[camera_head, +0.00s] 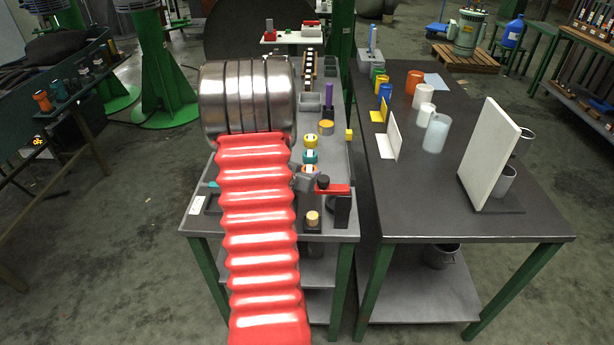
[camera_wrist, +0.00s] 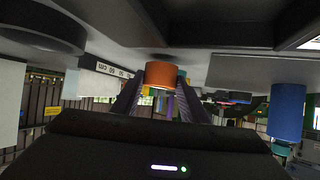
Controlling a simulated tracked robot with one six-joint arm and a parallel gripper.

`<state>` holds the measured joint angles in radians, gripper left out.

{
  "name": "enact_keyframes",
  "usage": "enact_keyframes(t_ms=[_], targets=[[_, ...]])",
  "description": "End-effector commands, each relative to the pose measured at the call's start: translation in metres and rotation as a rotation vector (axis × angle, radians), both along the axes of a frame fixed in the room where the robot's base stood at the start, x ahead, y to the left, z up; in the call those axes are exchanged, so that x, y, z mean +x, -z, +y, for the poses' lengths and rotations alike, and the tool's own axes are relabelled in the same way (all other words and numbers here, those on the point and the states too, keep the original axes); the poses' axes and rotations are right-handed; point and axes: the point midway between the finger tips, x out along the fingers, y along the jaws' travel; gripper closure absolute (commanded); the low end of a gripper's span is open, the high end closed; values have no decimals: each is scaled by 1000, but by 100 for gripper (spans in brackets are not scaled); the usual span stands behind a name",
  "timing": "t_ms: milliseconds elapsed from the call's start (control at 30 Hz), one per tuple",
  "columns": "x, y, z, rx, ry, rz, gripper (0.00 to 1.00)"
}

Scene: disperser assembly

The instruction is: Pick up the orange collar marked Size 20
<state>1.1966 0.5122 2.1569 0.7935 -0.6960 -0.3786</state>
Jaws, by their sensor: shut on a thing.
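In the wrist view an orange collar (camera_wrist: 161,74) sits between the two dark fingers of my gripper (camera_wrist: 160,88), which is shut on it. No size marking can be read on it. In the head view an orange collar with a white label (camera_head: 309,169) is at the near end of a short row on the left bench, beside my arm's end. Behind it are a teal collar (camera_head: 311,157) and a yellow one (camera_head: 311,141). My red arm cover and metal housing hide part of the bench, and the fingers are hard to make out there.
A red-handled clamp (camera_head: 332,188) and a brass-topped piece (camera_head: 313,217) stand near the bench's front. The right table (camera_head: 430,210) holds coloured cylinders and a white upright panel (camera_head: 489,153). A blue cylinder (camera_wrist: 287,110) shows at right in the wrist view.

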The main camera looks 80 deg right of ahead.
Motion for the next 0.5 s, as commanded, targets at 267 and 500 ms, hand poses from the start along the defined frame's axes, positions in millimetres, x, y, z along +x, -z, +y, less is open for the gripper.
enact_keyframes(t_ms=[267,500], targets=[[1,-41,-1,-6,0,-4,95],[1,-76,-1,-5,0,-3,95]])
